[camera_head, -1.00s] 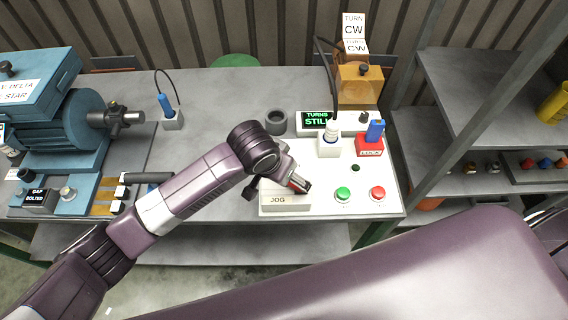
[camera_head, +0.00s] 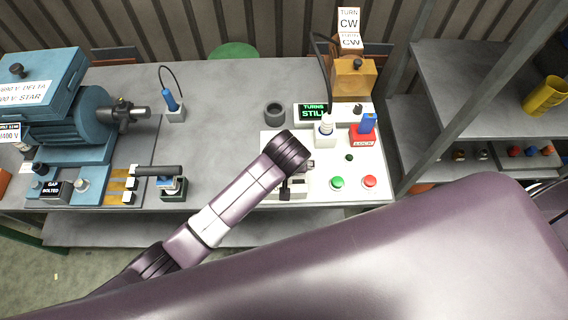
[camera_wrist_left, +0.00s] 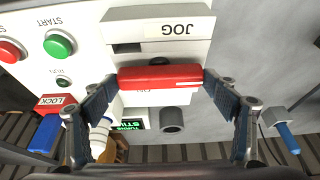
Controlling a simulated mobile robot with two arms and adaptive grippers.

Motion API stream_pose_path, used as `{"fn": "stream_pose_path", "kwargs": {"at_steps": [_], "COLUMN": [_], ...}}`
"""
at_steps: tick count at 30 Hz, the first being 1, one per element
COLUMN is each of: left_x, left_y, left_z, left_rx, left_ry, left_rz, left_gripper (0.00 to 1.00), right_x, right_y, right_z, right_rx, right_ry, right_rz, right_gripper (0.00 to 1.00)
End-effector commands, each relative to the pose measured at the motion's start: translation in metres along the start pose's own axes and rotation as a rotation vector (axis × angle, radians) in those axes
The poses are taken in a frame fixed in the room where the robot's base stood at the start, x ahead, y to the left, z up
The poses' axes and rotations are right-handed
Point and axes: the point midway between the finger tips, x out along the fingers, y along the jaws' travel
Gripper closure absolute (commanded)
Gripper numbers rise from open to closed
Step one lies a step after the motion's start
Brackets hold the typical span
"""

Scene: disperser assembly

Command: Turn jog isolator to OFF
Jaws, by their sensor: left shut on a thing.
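The jog isolator's red handle (camera_wrist_left: 160,77) lies level across the middle of the left wrist view, on the white panel box marked JOG (camera_wrist_left: 182,45). Lettering beside the handle is partly covered, perhaps "ON". My left gripper (camera_wrist_left: 162,80) is shut on the handle, one fingertip at each end. In the head view my left wrist hides the handle and most of the gripper (camera_head: 296,182); part of the JOG box (camera_head: 291,194) shows below. My right gripper is not in view.
Right of the isolator are a green START button (camera_head: 337,183), a red button (camera_head: 369,182) and a red LOCK block (camera_head: 362,138) with a blue top. A display (camera_head: 312,112) reads "TURNS STIL...". A grey ring (camera_head: 274,113) stands behind. The blue motor (camera_head: 75,120) is at left.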

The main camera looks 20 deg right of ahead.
Motion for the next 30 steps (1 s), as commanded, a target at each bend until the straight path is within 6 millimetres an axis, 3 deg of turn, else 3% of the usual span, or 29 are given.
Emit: {"fn": "stream_pose_path", "kwargs": {"at_steps": [12,13,17,30], "left_x": [-0.0001,-0.0001,-0.0001,-0.0090], "left_y": [-0.0007,-0.0007,-0.0005,0.0006], "left_z": [-0.0013,-0.0013,-0.0010,-0.0009], "left_rx": [-0.012,-0.012,-0.010,-0.008], "left_ry": [0.002,0.002,0.002,0.002], "left_rz": [-0.003,-0.003,-0.003,0.000], "left_gripper": [0.45,0.18,0.04,0.03], "right_x": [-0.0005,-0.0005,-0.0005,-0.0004], "right_y": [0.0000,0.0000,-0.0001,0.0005], "right_z": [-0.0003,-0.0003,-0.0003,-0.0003], "right_rx": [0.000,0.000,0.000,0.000], "right_ry": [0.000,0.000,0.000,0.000], "right_rz": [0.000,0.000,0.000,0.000], "right_gripper": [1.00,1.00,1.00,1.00]}}
